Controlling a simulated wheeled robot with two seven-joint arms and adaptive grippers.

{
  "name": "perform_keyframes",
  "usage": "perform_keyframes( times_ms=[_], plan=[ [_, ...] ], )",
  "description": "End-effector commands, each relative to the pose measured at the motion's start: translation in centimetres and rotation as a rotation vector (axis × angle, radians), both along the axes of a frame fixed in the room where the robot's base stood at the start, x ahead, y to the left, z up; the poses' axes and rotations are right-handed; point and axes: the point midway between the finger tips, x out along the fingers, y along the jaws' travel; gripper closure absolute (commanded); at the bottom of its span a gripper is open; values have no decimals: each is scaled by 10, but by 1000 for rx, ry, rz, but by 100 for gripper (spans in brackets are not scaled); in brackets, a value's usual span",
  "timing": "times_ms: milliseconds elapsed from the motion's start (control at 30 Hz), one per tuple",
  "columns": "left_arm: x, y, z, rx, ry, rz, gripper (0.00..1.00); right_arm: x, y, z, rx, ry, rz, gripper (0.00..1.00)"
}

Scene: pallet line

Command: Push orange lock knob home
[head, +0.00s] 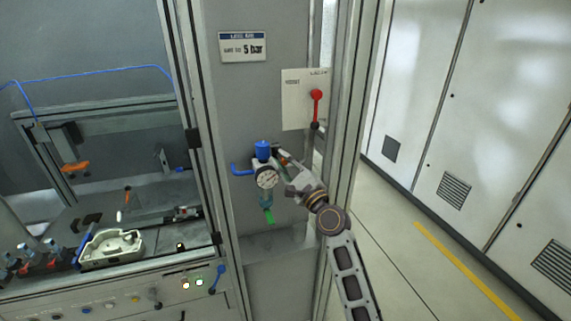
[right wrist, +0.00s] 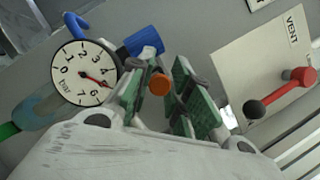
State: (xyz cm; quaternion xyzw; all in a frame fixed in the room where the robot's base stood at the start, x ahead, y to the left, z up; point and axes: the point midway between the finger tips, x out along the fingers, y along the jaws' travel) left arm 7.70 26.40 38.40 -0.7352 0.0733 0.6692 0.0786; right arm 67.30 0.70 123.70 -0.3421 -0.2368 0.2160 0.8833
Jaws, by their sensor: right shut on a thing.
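The orange lock knob (right wrist: 159,84) shows in the right wrist view as a small round end between the green-padded fingers of my right gripper (right wrist: 168,88), which is shut on it. In the head view, my right gripper (head: 281,156) reaches in from the right, beside the blue regulator cap (head: 263,150), and the orange knob cannot be made out there. The blue cap also shows in the right wrist view (right wrist: 146,41). The pressure gauge (head: 267,178) sits below the cap; its dial faces the wrist camera (right wrist: 84,72). My left gripper is not in view.
A red vent lever (head: 316,104) on a pale plate (head: 294,87) is above and right of my gripper. A blue elbow fitting (head: 242,170) is left of the gauge, and a green-tipped bowl (head: 267,207) hangs below. A frame post (head: 347,80) stands close on the right.

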Motion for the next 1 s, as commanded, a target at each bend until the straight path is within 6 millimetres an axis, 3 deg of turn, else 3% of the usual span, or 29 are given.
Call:
perform_keyframes(
  times_ms=[133,167,300,733,1000],
  plan=[
    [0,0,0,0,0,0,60,0,0,3,2,-4,-2,100],
    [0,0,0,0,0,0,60,0,0,3,2,-4,-2,77],
    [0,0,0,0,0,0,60,0,0,2,2,-4,-1,60],
    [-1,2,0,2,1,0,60,-1,-2,1,1,-3,-2,60],
    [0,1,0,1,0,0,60,-13,-10,-4,0,-3,-3,60]
  ],
)
